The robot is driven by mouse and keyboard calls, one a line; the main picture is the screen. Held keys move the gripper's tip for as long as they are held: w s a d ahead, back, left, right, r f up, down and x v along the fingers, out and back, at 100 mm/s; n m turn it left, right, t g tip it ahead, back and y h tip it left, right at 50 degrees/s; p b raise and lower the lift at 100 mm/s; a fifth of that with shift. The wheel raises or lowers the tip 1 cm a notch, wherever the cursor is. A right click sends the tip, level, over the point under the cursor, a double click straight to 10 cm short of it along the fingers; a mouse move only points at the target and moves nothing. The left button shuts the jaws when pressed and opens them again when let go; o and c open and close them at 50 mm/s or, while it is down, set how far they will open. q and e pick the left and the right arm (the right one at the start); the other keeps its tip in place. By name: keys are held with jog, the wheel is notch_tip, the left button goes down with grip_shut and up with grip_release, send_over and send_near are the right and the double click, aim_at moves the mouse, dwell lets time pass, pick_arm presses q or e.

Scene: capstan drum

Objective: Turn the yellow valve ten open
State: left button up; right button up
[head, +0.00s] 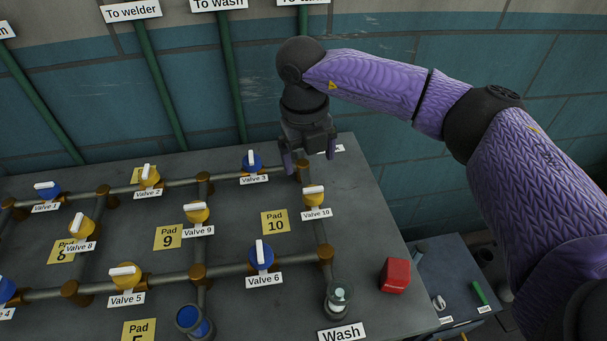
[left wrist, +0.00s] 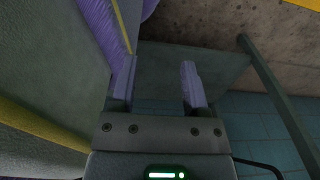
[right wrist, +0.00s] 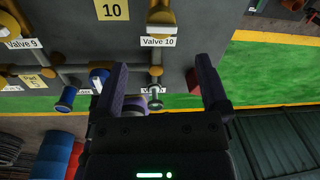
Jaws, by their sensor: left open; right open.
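The yellow valve ten (head: 314,200), labelled "Valve 10", sits on the pipe at the right side of the grey panel. Its white handle lies crosswise to that pipe. It also shows in the right wrist view (right wrist: 160,18), ahead of the fingertips. My right gripper (head: 308,160) is open and empty, above the panel's back edge and behind valve ten, apart from it. The same gripper's fingers show in the right wrist view (right wrist: 160,78). My left gripper (left wrist: 158,75) is open and empty in the left wrist view; it is outside the head view.
Yellow valve 9 (head: 197,213) and blue valve 6 (head: 262,256) are nearby. A red block (head: 395,275) and a glass-topped fitting (head: 338,297) stand at the panel's right. The tiled wall is close behind.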

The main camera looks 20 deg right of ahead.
aim_at(313, 190)
jog(key=f, duration=0.2)
jog(key=f+b, duration=0.1)
jog(key=f, duration=0.5)
jog(key=shift+s+d+b, duration=0.3)
jog(key=shift+b, duration=0.1)
jog(key=shift+f, duration=0.4)
jog(key=shift+c, duration=0.8)
jog(key=c, duration=1.1)
pick_arm(q)
jog(key=shift+s+a+f, duration=0.25)
jog(key=shift+s+f, duration=0.15)
jog(key=shift+f, duration=0.1)
jog(key=shift+s+a+f, duration=0.2)
jog(key=shift+s+f, duration=0.2)
jog(key=shift+f, duration=0.1)
